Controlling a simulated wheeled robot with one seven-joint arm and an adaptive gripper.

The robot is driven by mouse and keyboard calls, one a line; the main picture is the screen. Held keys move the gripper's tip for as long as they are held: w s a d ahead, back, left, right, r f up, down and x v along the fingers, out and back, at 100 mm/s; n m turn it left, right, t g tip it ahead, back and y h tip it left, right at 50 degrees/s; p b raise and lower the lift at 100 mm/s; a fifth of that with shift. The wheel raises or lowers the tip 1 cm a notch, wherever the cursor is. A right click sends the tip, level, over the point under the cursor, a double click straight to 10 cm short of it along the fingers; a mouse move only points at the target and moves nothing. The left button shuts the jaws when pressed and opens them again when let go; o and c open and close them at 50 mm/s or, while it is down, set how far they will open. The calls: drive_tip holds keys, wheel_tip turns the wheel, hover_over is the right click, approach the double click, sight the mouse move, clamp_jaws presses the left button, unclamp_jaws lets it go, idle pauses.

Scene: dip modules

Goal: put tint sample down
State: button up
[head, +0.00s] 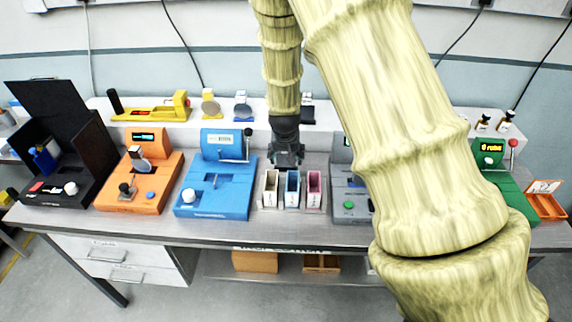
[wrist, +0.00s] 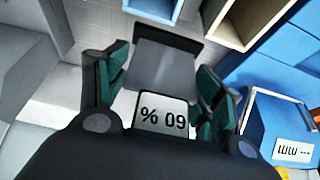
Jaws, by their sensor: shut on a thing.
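In the head view my gripper (head: 287,160) hangs over the back of the bench, just behind three small open bins: cream (head: 270,190), blue (head: 292,190) and pink (head: 314,190). I cannot make out the sample in the head view. The blue and cream bins also show at the top of the wrist view, beyond the sample.
A blue device (head: 213,190) stands left of the bins, with an orange device (head: 140,185) and a black open case (head: 65,160) beyond. A grey device (head: 348,185), partly hidden by my arm, stands right. A green device (head: 500,170) is farther right. A white shelf runs behind.

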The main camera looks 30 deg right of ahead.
sight(286, 165)
drive_tip(key=shift+f+p, duration=0.7)
drive_tip(key=shift+f, duration=1.45)
drive_tip(key=shift+f, duration=0.1)
drive_tip(key=o, duration=1)
drive_tip(key=shift+o, duration=0.2)
